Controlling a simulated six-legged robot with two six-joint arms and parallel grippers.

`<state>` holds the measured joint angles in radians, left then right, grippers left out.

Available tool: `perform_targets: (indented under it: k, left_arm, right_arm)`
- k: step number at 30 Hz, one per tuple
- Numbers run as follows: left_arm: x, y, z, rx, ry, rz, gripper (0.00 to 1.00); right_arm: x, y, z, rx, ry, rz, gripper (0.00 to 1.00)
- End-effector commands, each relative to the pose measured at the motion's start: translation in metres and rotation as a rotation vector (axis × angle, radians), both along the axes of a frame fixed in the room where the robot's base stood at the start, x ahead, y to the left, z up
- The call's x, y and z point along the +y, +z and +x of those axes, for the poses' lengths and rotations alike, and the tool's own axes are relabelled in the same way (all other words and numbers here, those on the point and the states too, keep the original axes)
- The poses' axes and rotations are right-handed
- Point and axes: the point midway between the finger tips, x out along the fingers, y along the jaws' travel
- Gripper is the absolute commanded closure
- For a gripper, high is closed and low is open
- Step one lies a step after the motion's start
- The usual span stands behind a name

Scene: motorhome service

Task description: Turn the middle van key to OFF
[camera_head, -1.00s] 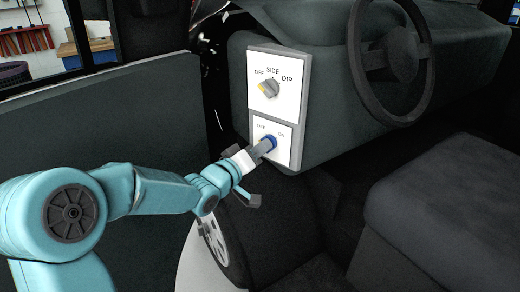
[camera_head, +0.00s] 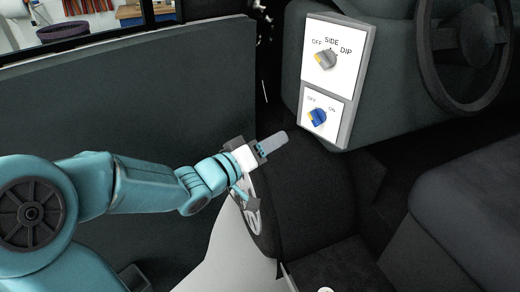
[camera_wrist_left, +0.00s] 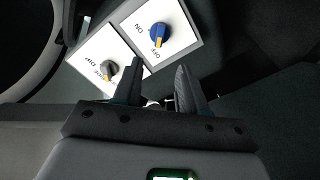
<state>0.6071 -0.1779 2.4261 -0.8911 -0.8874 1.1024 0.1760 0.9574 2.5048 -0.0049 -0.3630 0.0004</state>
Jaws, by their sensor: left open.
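The van key is a blue knob (camera_head: 319,118) with a yellow pointer, on a white panel (camera_head: 333,132) marked OFF and ON. In the head view its pointer is turned to the upper left, towards OFF. In the wrist view the blue knob (camera_wrist_left: 159,33) shows its yellow mark beside the word OFF. My left gripper (camera_head: 277,143) is open and empty, below and left of the panel, apart from the knob. In the wrist view its two fingers (camera_wrist_left: 158,82) point towards the panel with a gap between them. My right gripper is not in view.
Above the key is a grey knob (camera_head: 326,60) with a yellow pointer, marked OFF, SIDE and DIP. A steering wheel (camera_head: 470,102) stands to the right. A dark door panel (camera_head: 130,100) lies left, and a seat (camera_head: 470,215) at lower right.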

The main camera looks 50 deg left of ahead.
Motion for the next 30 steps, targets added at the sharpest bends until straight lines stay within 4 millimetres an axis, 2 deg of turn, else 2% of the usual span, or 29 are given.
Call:
perform_targets:
  k: [1,4,10,26,28,30]
  left_arm:
    - [0.001,0.000,-0.010,0.001,0.004,0.001,0.58]
    - [0.002,0.000,-0.024,0.001,0.005,0.000,0.58]
    - [0.001,0.000,-0.035,0.001,-0.001,-0.001,0.58]
    - [-0.001,0.002,-0.034,-0.001,-0.006,-0.001,0.58]
    - [-0.011,0.005,-0.027,0.007,-0.040,-0.017,0.58]
    - [-0.028,-0.006,-0.015,0.043,-0.097,-0.059,0.58]
  right_arm:
    - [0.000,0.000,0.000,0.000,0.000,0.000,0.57]
    - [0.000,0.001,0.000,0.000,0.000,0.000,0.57]
    - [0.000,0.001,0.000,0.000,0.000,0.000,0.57]
    - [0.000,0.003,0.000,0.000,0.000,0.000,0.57]
    - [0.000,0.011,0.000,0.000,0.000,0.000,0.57]
    - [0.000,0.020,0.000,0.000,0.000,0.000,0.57]
